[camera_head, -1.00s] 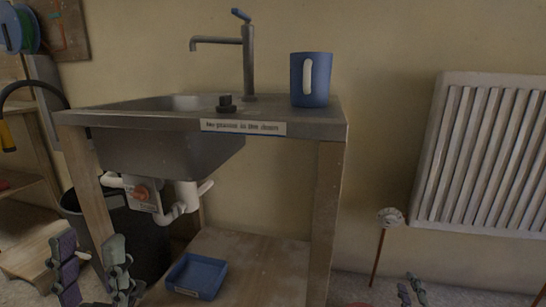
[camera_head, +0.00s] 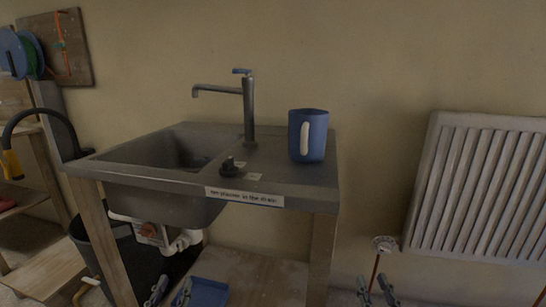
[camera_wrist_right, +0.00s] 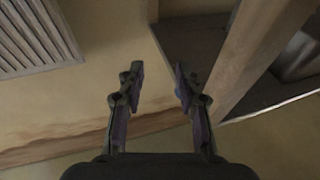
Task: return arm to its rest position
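My left gripper (camera_head: 169,292) shows at the bottom of the head view, left of the middle, in front of the sink stand. Its two fingertips are apart and nothing shows between them. My right gripper (camera_head: 376,291) shows at the bottom edge, right of the stand's front right leg. In the right wrist view the right gripper (camera_wrist_right: 157,88) is open and empty, with a wooden leg (camera_wrist_right: 255,50) to its right. Most of both arms is outside the head view.
A steel sink (camera_head: 160,160) on a wooden stand carries a tap (camera_head: 248,110), a blue mug (camera_head: 308,146) and a black plug (camera_head: 229,168). A blue tray (camera_head: 208,292) lies on the lower shelf. A white radiator (camera_head: 480,190) and valve (camera_head: 384,244) are on the right.

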